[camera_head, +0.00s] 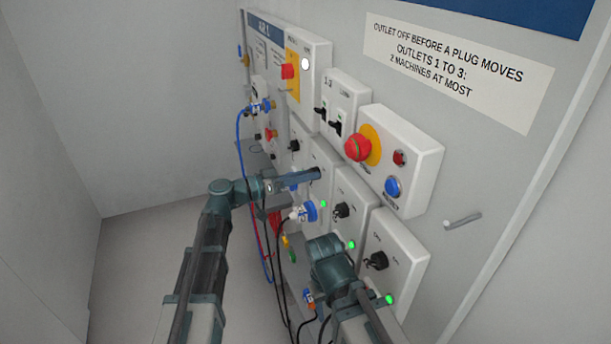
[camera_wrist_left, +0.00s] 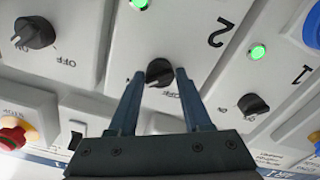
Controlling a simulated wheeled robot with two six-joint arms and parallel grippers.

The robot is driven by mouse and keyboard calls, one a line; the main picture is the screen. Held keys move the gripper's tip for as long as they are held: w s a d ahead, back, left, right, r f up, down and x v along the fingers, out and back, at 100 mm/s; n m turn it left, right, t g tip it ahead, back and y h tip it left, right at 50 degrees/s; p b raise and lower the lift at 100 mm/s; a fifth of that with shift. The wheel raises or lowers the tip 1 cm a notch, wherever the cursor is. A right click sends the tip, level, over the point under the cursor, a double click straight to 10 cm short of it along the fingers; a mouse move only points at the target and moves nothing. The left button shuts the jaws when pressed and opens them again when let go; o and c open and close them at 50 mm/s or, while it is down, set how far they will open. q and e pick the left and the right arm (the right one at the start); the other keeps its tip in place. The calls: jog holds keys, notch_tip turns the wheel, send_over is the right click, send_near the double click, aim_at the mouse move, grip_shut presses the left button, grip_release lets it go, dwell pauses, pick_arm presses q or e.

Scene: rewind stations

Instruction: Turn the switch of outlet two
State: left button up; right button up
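In the left wrist view, the black switch knob (camera_wrist_left: 159,72) of outlet two sits on a pale panel marked "2" (camera_wrist_left: 220,33), which appears upside down. My left gripper (camera_wrist_left: 159,73) is open, with one finger on each side of this knob and gaps visible between. Lettering beside the knob is partly covered. A green lamp (camera_wrist_left: 138,3) on this panel is lit at the top edge. In the head view, my left gripper (camera_head: 300,178) is at the outlet column and hides the knob. My right arm shows at the lower middle, but its gripper fingers do not.
Neighbouring knobs (camera_wrist_left: 34,33) and (camera_wrist_left: 254,104) lie on either side in the wrist view. In the head view, a red emergency button (camera_head: 358,148) stands out above the outlets. A blue plug (camera_head: 309,211) and hanging cables (camera_head: 275,260) are close below my left gripper.

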pick_arm(q)
grip_shut()
jog(key=shift+n, duration=0.3)
jog(key=shift+f+n, duration=0.1)
jog(key=shift+n, duration=8.5)
jog(key=o, duration=0.5)
grip_release()
